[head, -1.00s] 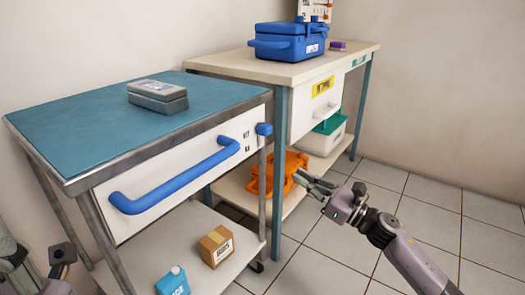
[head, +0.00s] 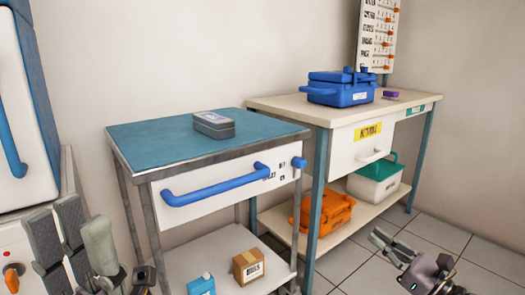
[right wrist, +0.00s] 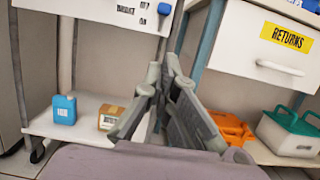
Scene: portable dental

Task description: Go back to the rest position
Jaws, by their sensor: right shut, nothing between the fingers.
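My right gripper (head: 380,238) is at the lower right of the head view, over the tiled floor, in front of the bench's lower shelf. In the right wrist view its fingers (right wrist: 167,80) are together with nothing between them. My left gripper (head: 72,225) is at the lower left of the head view, close to the camera, beside a white cabinet.
A teal-topped cart (head: 150,140) with a blue drawer handle carries a grey case (head: 213,124); a blue bottle (head: 201,284) and a cardboard box (head: 248,267) stand below. The bench (head: 290,105) holds a blue case (head: 340,88); its shelf holds an orange case (head: 325,210). Floor (head: 440,235) shows at right.

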